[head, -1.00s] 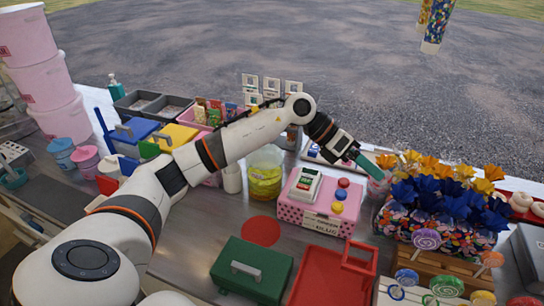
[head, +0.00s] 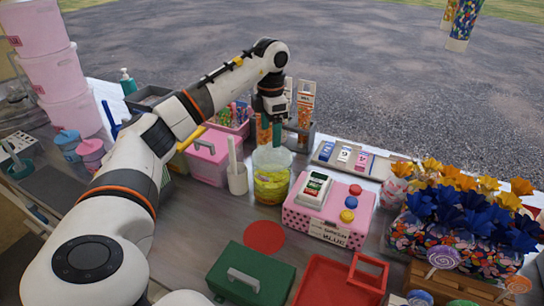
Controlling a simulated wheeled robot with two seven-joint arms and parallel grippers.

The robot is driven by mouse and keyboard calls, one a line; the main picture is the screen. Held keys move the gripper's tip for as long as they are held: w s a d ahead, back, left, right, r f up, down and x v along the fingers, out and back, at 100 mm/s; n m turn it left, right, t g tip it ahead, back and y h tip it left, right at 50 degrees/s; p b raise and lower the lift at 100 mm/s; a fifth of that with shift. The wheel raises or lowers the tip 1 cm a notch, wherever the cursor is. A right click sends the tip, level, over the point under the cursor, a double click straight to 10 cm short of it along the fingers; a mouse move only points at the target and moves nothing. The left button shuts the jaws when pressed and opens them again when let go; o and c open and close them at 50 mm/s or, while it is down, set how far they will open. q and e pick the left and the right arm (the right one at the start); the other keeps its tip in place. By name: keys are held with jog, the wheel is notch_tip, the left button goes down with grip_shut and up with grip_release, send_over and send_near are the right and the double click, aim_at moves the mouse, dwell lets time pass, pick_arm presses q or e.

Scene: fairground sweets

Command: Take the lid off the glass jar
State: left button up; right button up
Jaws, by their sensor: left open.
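The glass jar (head: 271,187) stands upright on the steel counter, holding something yellow. A pale greenish, see-through top part (head: 268,157), which looks like its lid, sits on it; its knob, if any, is hard to make out. My left gripper (head: 277,143) points straight down just above the jar's top, its teal fingers open with nothing seen held. Whether the fingertips touch the lid or stand around a knob I cannot tell. My right gripper is not in view.
A white cup (head: 237,180) stands close left of the jar, and a pink dotted box (head: 330,230) close right. A flat red disc (head: 264,238) lies in front on otherwise clear counter. A green box (head: 252,275) and red tray (head: 335,285) are nearer.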

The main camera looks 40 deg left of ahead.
aim_at(272, 153)
pick_arm(q)
jog(key=shift+d+f, duration=0.1)
jog(key=shift+f, duration=0.5)
notch_tip(272, 153, down, 4)
jog(key=shift+s+d+f+p, duration=0.1)
jog(key=shift+d+f+p, duration=0.1)
jog(key=shift+p, duration=0.55)
jog(key=shift+c, duration=0.3)
